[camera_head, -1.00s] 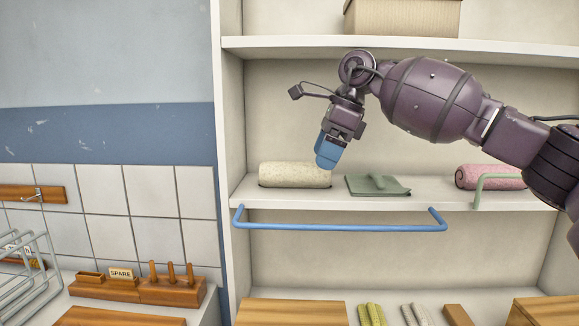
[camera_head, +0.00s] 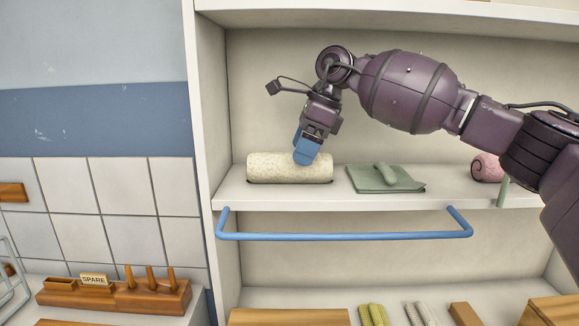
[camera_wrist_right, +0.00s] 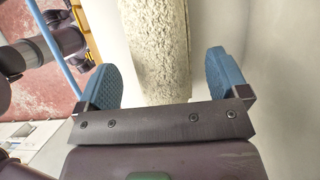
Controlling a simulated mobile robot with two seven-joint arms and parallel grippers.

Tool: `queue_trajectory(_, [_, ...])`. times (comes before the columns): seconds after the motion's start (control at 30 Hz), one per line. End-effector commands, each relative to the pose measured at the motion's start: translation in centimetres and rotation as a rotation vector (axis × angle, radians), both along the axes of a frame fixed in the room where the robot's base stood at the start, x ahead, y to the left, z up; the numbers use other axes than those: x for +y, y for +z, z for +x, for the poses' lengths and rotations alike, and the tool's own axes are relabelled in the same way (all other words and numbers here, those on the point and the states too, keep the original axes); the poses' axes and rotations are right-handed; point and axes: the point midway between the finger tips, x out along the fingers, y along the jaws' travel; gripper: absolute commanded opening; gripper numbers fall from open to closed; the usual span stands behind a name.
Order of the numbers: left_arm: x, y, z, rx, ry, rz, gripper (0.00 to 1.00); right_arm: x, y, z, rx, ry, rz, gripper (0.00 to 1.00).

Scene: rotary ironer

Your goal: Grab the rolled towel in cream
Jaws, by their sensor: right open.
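The cream rolled towel (camera_head: 275,168) lies lengthwise on the white shelf, at its left part. My right gripper (camera_head: 306,150) is over the towel's right half, pointing down, and its blue fingers overlap the towel in the head view. In the right wrist view the towel (camera_wrist_right: 158,45) runs between the two blue fingers of my gripper (camera_wrist_right: 161,82), which stand apart on either side of it. A gap shows beside each finger, so the jaws are open and not closed on it. My left gripper is not in view.
A blue rail (camera_head: 345,236) runs along the shelf front. The upper shelf (camera_head: 400,17) is above my arm. A wooden peg holder (camera_head: 115,296) stands lower left.

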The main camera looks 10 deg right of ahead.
Motion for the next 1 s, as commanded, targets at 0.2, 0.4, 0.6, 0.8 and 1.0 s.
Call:
queue_trajectory(0.2, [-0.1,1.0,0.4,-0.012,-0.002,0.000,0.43,1.1,-2.7,0.0,0.003,0.002,-0.001,0.93])
queue_trajectory(0.4, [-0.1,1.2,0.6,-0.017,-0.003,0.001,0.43,1.4,-3.5,0.1,0.000,0.001,0.000,0.93])
queue_trajectory(0.6, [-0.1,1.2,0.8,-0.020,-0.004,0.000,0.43,1.4,-3.5,0.1,0.001,0.001,0.000,0.88])
queue_trajectory(0.8, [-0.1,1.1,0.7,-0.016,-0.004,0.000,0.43,1.4,-3.5,0.1,0.001,0.001,0.000,0.58])
queue_trajectory(1.0, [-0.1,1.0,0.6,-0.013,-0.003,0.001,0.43,1.4,-3.5,0.1,0.000,0.001,0.000,0.38])
